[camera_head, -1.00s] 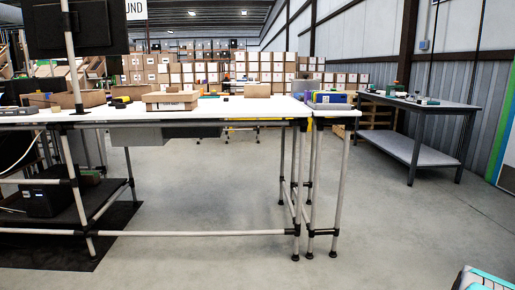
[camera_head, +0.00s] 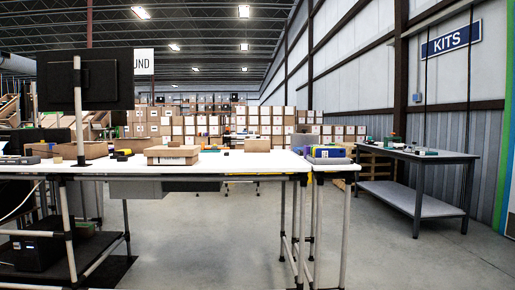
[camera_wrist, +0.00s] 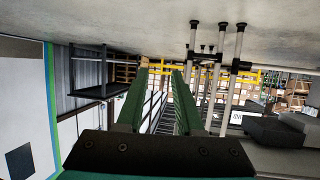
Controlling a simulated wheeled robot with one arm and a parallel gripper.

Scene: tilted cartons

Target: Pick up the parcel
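Two cardboard boxes that could be the parcel stand on the white tabletop (camera_head: 225,165) in the head view. One is a wide, low carton (camera_head: 172,155) with a label on its front, left of the middle. The other is a smaller brown box (camera_head: 257,145) to its right. I cannot tell which one is the parcel. My gripper (camera_wrist: 161,74) shows in the wrist view with two green fingers apart and nothing between them. It is away from the boxes and does not show in the head view.
A black monitor (camera_head: 85,80) on a pole stands at the table's left. Blue and yellow bins (camera_head: 328,152) sit at its right end. A grey side table (camera_head: 415,155) stands along the right wall. Stacked cartons (camera_head: 200,125) fill the back. The floor between the tables is open.

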